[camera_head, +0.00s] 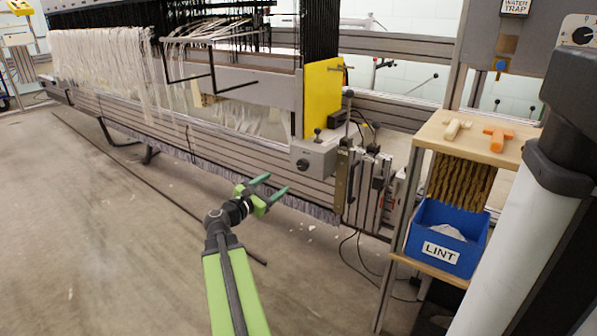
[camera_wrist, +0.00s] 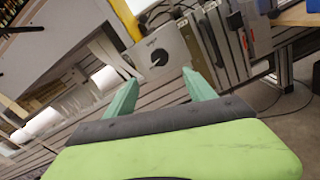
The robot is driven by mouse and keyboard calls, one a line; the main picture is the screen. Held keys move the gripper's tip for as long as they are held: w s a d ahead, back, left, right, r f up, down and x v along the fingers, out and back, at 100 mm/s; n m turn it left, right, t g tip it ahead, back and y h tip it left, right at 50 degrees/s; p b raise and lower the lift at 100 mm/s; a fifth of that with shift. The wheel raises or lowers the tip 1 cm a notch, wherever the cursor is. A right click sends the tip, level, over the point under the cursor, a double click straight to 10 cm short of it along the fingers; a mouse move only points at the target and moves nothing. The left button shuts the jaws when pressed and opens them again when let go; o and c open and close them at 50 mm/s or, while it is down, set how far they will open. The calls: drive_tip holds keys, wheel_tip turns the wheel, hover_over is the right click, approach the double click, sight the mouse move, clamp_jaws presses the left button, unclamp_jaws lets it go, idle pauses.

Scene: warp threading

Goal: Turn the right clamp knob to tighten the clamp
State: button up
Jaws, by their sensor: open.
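The right clamp knob (camera_head: 302,164) is a dark round knob on a grey box (camera_head: 318,153) at the right end of the loom beam, below the yellow panel. In the wrist view the knob (camera_wrist: 158,57) shows dark on the pale box face, beyond and between my fingers. My gripper (camera_head: 272,186) has green fingers, spread open and empty. It is in front of the beam, to the lower left of the knob and apart from it. The wrist view also shows the two open fingers (camera_wrist: 160,92) pointing toward the box.
A yellow panel (camera_head: 322,98) stands above the box, with metal brackets and levers (camera_head: 365,185) to the right. A wooden shelf (camera_head: 455,135) carries small wooden pieces and a blue LINT bin (camera_head: 424,228). White threads (camera_head: 100,65) hang at left. Cables lie on the floor; the left floor is mostly clear.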

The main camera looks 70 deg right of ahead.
sight(301, 166)
drive_tip(key=x, duration=1.4)
drive_tip(key=shift+d, duration=0.25)
drive_tip(key=shift+c, duration=0.2)
drive_tip(key=c, duration=1.3)
